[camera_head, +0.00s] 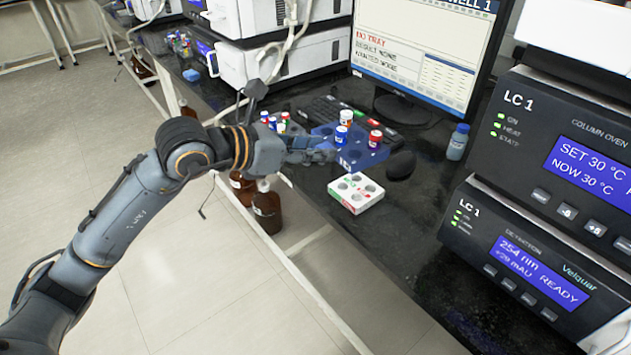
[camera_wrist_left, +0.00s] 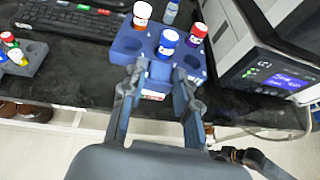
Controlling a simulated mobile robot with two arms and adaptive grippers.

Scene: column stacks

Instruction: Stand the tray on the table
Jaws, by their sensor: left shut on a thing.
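The blue tray (camera_head: 351,158) has round holes and carries three capped vials: a blue-capped one (camera_head: 341,135), a red-capped one (camera_head: 375,138) and a white one with a coloured label (camera_head: 346,117). It also shows in the left wrist view (camera_wrist_left: 127,43). My right gripper is out of view.
A white tray (camera_head: 348,198) with empty holes lies close in front of the blue tray. A grey tray (camera_wrist_left: 28,60) with several vials is to the left. A keyboard (camera_head: 322,108), mouse (camera_head: 401,165), bottle (camera_head: 458,143), monitor and instruments surround it. Brown bottles (camera_head: 267,212) stand below the edge.

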